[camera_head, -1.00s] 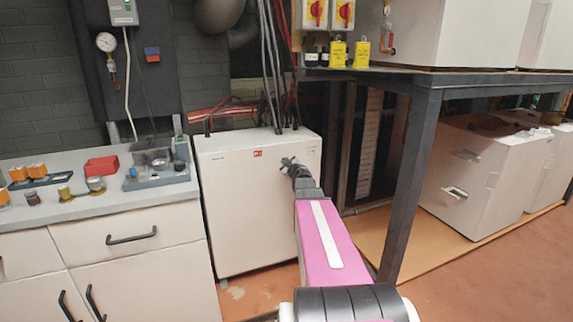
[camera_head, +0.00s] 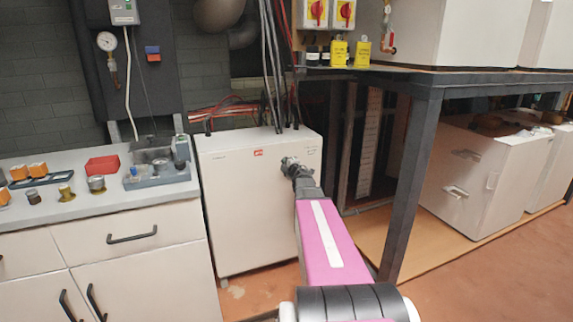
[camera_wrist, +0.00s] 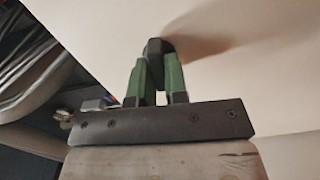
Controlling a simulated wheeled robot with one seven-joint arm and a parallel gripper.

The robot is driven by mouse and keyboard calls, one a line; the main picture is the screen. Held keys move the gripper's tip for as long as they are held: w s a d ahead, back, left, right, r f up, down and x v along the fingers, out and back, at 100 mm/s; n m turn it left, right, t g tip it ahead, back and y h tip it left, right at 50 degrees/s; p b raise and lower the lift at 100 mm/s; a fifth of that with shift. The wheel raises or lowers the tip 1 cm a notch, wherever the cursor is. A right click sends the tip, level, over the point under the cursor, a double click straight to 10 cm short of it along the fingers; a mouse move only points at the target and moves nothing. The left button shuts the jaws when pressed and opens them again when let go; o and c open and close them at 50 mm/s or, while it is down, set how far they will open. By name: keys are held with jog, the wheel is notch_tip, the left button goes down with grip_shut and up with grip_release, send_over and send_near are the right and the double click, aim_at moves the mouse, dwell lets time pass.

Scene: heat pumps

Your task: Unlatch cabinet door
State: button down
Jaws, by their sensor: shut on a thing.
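The white cabinet (camera_head: 250,205) stands in the middle of the head view, with its front door face closed. My gripper (camera_head: 289,164) is at the upper right of that face. In the wrist view my gripper (camera_wrist: 157,80) has its two green fingers close together on a dark, rounded latch (camera_wrist: 157,47) that stands out from the pale door surface (camera_wrist: 230,50). In the head view the latch is hidden behind my gripper. The latch's exact turn angle cannot be told.
A counter (camera_head: 100,212) with drawers and small parts stands to the left. A dark metal table frame (camera_head: 410,180) stands close on the right of my arm, with white units (camera_head: 480,180) under it.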

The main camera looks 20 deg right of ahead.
jog(key=shift+n, duration=0.6)
jog(key=c, duration=1.1)
grip_release()
jog(key=shift+c, duration=0.2)
jog(key=s, duration=1)
jog(key=shift+s+d, duration=0.2)
jog(key=shift+s, duration=0.2)
jog(key=shift+a+f, duration=0.1)
